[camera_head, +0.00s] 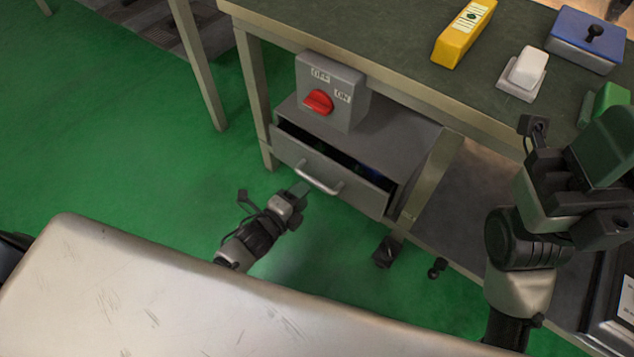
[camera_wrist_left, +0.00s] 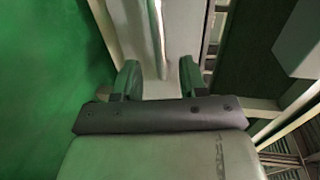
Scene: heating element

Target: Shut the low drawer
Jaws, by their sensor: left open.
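The low drawer (camera_head: 330,174) is grey and sits in a grey cabinet (camera_head: 395,133) under the table. It is pulled partly out, with a dark gap showing along its top. Its metal bar handle (camera_head: 319,179) is on the front and also shows in the left wrist view (camera_wrist_left: 158,40). My left gripper (camera_head: 301,188) is just in front of the drawer, close to the handle's left part.
A switch box (camera_head: 334,88) with a red knob stands on the cabinet. The table (camera_head: 370,35) bears a yellow block (camera_head: 464,33), a white switch (camera_head: 525,72) and a blue box (camera_head: 586,42). Table legs (camera_head: 253,85) stand near the drawer. The green floor to the left is clear.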

